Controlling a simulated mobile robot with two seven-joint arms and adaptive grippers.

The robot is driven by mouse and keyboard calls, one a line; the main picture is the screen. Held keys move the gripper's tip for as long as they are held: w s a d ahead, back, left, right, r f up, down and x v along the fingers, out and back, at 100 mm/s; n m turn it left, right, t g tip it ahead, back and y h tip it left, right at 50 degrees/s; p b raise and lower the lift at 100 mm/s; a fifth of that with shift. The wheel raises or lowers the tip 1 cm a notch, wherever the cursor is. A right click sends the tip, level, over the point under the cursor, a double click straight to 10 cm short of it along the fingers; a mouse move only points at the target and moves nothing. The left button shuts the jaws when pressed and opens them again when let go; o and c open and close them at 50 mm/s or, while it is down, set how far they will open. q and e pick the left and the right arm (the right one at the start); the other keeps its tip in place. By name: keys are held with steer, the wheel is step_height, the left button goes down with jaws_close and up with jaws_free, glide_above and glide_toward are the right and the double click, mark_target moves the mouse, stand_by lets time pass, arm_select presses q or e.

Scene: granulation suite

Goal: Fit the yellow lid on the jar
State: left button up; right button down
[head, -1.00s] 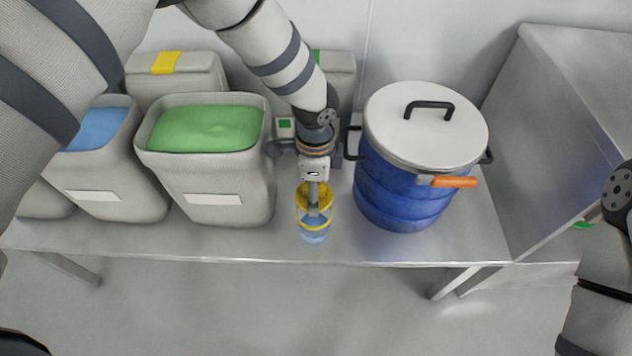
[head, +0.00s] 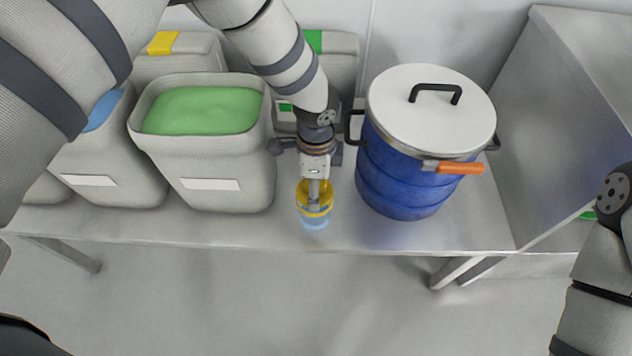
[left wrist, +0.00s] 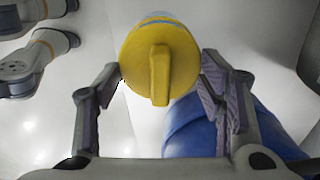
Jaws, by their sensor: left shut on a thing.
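The round yellow lid (head: 303,191) with a raised bar on top is in my left gripper (head: 314,186) near the front edge of the table. In the left wrist view the lid (left wrist: 138,58) sits between the two fingers of my left gripper (left wrist: 160,76), one on each side. The clear bluish jar (head: 314,225) with a yellow band stands below the lid; part of it is hidden. Pale blue shows behind the lid in the left wrist view. I cannot tell whether lid and jar touch. My right gripper is out of view; only the right arm shows.
A blue drum (head: 400,185) with a white lid and orange lever stands right of the jar. A grey bin of green powder (head: 205,110) stands to the left, with other bins around it. The steel table (head: 270,232) ends just in front of the jar.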

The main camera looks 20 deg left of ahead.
arm_select(q)
steer(key=shift+f+b, duration=0.35)
steer(key=shift+f, duration=0.65)
steer(key=o, duration=1.1)
steer(key=shift+c, duration=0.2)
step_height(320, 180, up, 12)
steer(key=shift+r, duration=0.1)
